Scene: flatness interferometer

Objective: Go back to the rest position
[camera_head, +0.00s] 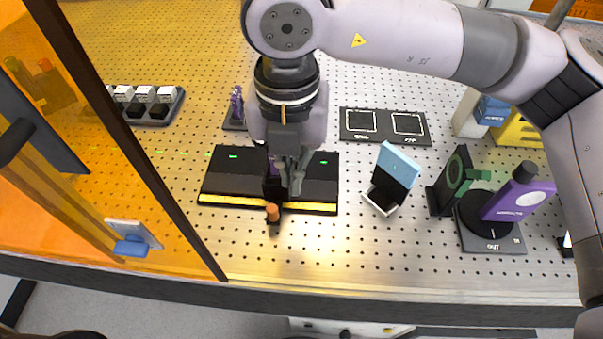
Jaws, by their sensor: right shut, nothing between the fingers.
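My right arm comes in from the right and reaches across the top of the camera_head view. Its right gripper (287,186) points down over the middle of a black base with a yellow front strip (230,198). The fingers are shut and hold nothing. They hide part of the black base and of a purple thing behind them. A small orange-topped post (272,213) stands just in front of the fingers; I cannot tell if they touch it. My left gripper does not show.
An orange see-through panel (95,130) closes off the left. Right of the gripper stand a tilted light-blue plate (400,166), a dark green-ringed mount (455,172) and a purple device (519,200). Behind lie a black two-square pad (385,139) and a cube tray (160,117). The front board is clear.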

